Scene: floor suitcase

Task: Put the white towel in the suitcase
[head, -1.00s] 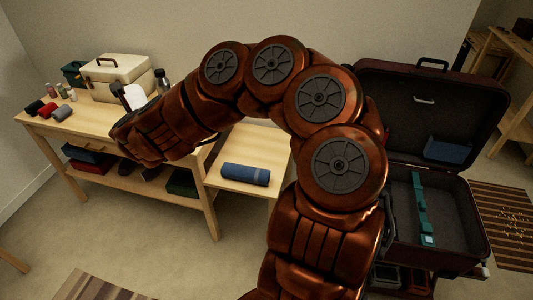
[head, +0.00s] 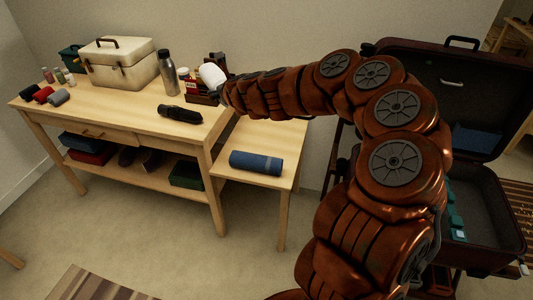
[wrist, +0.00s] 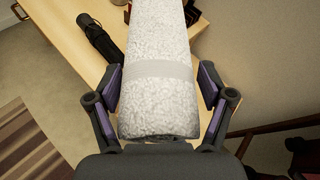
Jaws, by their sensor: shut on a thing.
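The white towel (wrist: 158,95) is rolled up with a smooth band around it. My gripper (wrist: 160,92) is shut on it, one finger on each side, in the wrist view. In the head view the towel (head: 209,75) shows only as a white end past the tip of my arm, above the back right of the wooden table. The fingers are hidden there behind my arm. The open dark suitcase (head: 495,222) stands at the right, its lid up at the back. My arm covers its left part. A teal strap (head: 455,215) lies inside.
A blue roll (head: 256,161) lies on the lower side table (head: 230,177). A black folded umbrella (head: 180,114), a metal bottle (head: 168,72) and a cream case (head: 118,63) are on the main table. Small dark, red and grey rolls (head: 43,95) lie at its left end.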

